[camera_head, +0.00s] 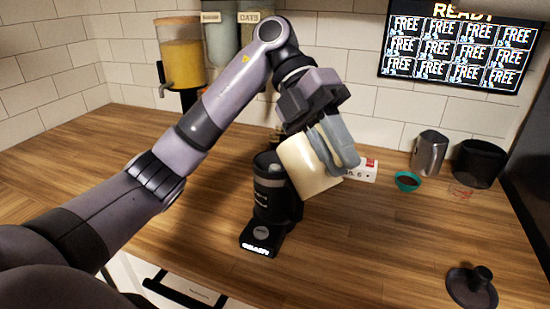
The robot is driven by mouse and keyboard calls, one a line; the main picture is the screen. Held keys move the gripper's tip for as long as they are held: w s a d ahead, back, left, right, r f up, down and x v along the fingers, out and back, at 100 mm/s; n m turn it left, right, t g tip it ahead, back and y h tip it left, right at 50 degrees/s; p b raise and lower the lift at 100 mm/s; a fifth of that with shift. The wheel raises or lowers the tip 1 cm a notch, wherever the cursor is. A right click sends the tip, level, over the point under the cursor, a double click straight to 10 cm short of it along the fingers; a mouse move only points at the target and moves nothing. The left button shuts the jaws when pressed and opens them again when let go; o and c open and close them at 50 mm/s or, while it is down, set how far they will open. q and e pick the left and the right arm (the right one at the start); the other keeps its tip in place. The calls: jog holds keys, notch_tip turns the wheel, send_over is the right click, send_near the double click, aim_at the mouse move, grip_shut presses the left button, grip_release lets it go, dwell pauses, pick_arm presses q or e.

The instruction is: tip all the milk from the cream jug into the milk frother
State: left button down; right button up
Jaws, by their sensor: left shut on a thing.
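My left gripper (336,143) is shut on the cream jug (305,167), a cream-coloured vessel. The jug is tilted well over, its left side beside and over the upper right of the milk frother. The milk frother (270,197) is a black upright cylinder on a black base (262,238) with a lit label and a round button. Its opening is partly hidden, and I cannot see milk or a stream. My right gripper is not in view.
A white box with red (368,170), a teal bowl of dark contents (407,181), a steel pitcher (429,153) and a black container (479,163) stand at the back right. A black lid with a knob (472,287) lies front right.

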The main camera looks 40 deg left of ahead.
pick_arm(q)
jog(key=s+d+f+t+y+b, duration=0.2)
jog(key=d+f+t+y, duration=0.1)
jog(key=d+f+y, duration=0.4)
jog(key=shift+s+f+t+y, duration=0.4)
jog(key=shift+f+y, duration=0.8)
jog(key=shift+f, duration=1.15)
jog(key=shift+w, duration=0.15)
